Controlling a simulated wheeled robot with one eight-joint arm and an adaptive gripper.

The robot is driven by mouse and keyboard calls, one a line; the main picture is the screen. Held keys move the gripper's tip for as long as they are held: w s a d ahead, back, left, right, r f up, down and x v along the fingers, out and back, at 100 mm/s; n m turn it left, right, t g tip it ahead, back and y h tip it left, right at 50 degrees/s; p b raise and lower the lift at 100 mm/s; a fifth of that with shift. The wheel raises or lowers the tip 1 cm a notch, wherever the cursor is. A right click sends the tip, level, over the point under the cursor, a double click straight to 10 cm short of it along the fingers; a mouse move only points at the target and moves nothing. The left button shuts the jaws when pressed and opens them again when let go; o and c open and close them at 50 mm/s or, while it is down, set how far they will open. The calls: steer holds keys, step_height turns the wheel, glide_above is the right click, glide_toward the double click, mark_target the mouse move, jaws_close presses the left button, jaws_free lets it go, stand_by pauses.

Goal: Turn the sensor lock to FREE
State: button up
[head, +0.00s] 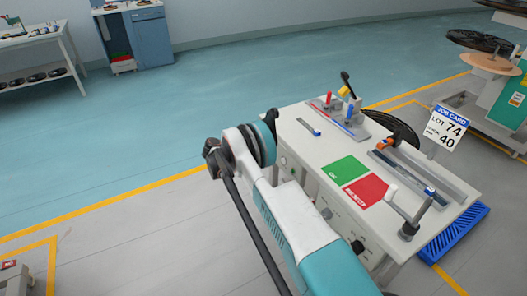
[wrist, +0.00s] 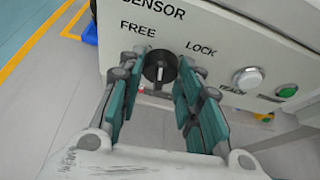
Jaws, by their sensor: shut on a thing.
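The sensor lock is a round black knob (wrist: 160,67) with a pale line on it, on the light front panel (wrist: 225,50) under the word SENSOR. FREE is printed to its upper left and LOCK to its upper right. The pale line looks close to upright, between the two words; I cannot tell an exact setting. My gripper (wrist: 159,72) has its teal-padded fingers on both sides of the knob and is shut on it. In the head view my arm hides the gripper and the sensor knob.
To the knob's right are a white button (wrist: 248,78) and a green button (wrist: 286,91). In the head view the station top (head: 310,150) bears a green pad (head: 345,168), a red pad (head: 367,190) and a crank (head: 408,228). Open floor (head: 130,150) lies left.

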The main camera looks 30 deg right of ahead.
steer(key=shift+n, duration=0.3)
stand_by(0.4)
steer(key=o, duration=1)
steer(key=shift+o, duration=0.2)
steer(key=v, duration=1.2)
steer(key=shift+w, duration=0.2)
